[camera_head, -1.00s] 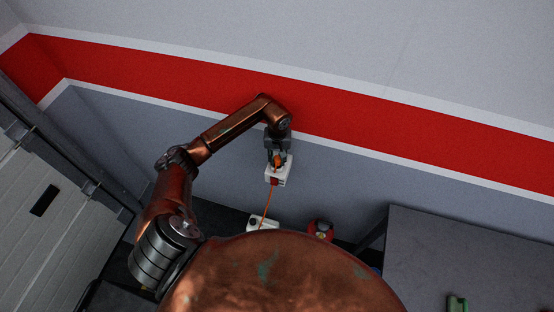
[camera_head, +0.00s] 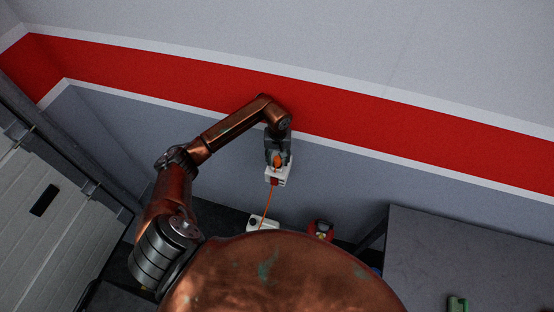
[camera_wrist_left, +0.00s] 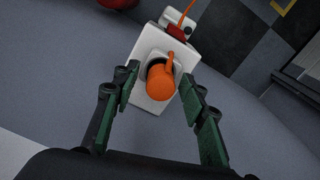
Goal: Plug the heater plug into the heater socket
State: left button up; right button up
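The orange plug (camera_wrist_left: 161,86) sits in the dark round opening of a white socket box (camera_wrist_left: 150,47) on the grey wall; how deep it sits is hidden. In the head view the plug (camera_head: 278,160) shows at the front of the white box (camera_head: 276,176). My left gripper (camera_wrist_left: 160,100) is open, its green-padded fingers on either side of the plug with gaps between. In the head view the left gripper (camera_head: 278,155) is right at the socket box. My right gripper is not in view.
An orange cord (camera_head: 266,204) runs from a red part below the box toward a white unit (camera_head: 262,224). A red object (camera_head: 320,229) stands beside that. A grey table (camera_head: 470,255) is at the right, and a shutter door (camera_head: 50,225) at the left.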

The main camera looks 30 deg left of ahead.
aim_at(278, 159)
pick_arm(q)
notch_tip(278, 159, up, 8)
jog(key=p, duration=0.3)
jog(key=shift+f, duration=0.1)
jog(key=shift+r, duration=0.35)
